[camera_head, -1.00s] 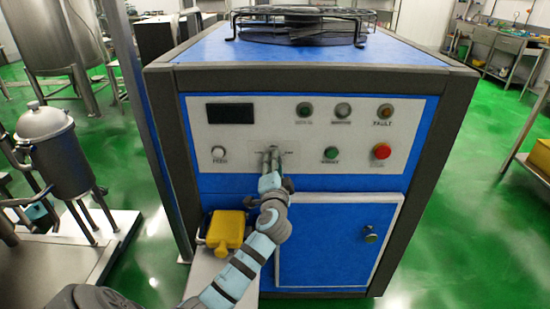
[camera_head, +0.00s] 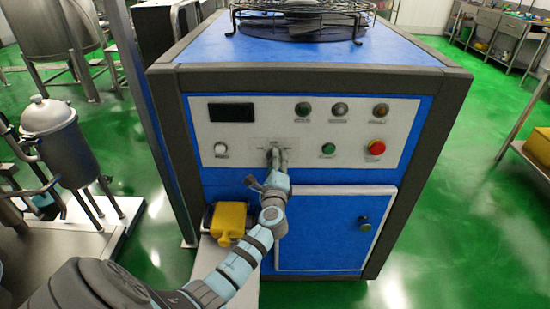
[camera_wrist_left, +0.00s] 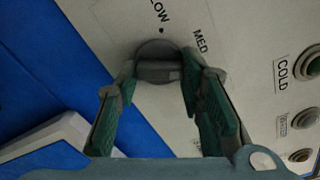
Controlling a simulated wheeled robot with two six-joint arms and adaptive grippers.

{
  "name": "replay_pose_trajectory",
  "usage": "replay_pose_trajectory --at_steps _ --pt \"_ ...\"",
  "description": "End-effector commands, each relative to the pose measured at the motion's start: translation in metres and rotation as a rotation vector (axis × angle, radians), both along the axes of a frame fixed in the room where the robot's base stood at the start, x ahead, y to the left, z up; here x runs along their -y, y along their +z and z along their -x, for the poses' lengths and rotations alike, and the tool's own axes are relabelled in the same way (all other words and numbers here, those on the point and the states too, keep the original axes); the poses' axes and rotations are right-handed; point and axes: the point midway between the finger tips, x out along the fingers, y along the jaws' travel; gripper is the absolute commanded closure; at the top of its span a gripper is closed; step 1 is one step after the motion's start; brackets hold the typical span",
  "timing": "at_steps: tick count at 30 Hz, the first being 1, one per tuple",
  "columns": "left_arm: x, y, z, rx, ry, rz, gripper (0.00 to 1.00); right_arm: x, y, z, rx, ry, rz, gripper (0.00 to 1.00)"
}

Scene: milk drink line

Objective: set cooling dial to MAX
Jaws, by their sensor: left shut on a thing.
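The cooling dial (camera_wrist_left: 158,68) is a dark round knob with a raised bar on the white control panel (camera_head: 212,178). In the left wrist view, a LOW label with a dot sits just above it and a MED label to its upper right. I see no MAX label, and I cannot tell for sure which mark the dial points at. My left gripper (camera_wrist_left: 157,80) has a green-padded finger on each side of the dial and is shut on it. In the head view the left gripper (camera_head: 277,156) reaches the panel's middle and hides most of the dial.
Around the dial are a white knob (camera_head: 221,149), a green button (camera_head: 328,149), a red button (camera_head: 376,147) and a dark display (camera_head: 231,112). A yellow container (camera_head: 229,219) stands close below, left of my arm. A blue cabinet door (camera_head: 325,235) is at lower right.

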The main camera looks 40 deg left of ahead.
Motion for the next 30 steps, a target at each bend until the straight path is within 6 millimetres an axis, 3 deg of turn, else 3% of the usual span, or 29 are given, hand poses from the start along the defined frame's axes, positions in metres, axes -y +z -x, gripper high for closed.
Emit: replay_pose_trajectory --at_steps 15,30 --pt "-0.002 0.005 -0.001 -0.254 0.002 -0.349 0.93 0.000 0.024 0.000 0.001 0.000 0.000 0.48" --pt "-0.002 0.004 -0.001 -0.343 0.003 -0.470 0.93 -0.002 0.030 -0.001 0.001 -0.001 -0.003 0.48"
